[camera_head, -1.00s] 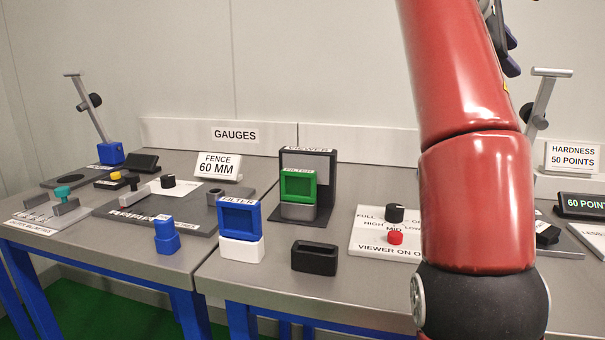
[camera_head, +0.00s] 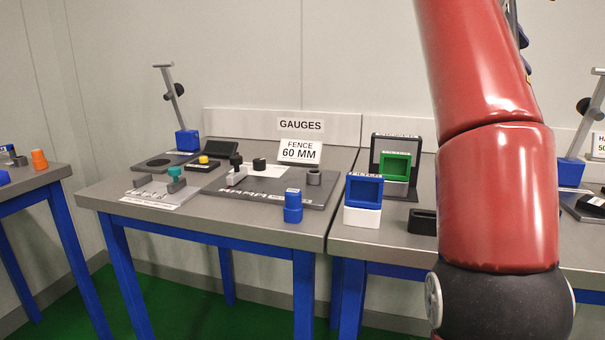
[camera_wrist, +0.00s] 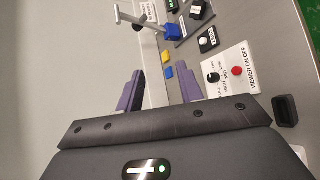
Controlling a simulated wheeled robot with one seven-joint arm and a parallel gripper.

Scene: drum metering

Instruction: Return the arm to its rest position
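My red arm (camera_head: 497,190) rises through the right side of the head view and hides part of the right bench. My gripper (camera_wrist: 160,88) shows in the wrist view with its two purple fingers apart and nothing between them. It is held up over the benches, and no object touches the fingers. In the head view the gripper is almost wholly cut off at the top right.
A blue frame on a white base (camera_head: 363,217) and a green frame (camera_head: 395,167) stand on the right bench. Another bench (camera_head: 22,187) is at far left. Green floor shows between.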

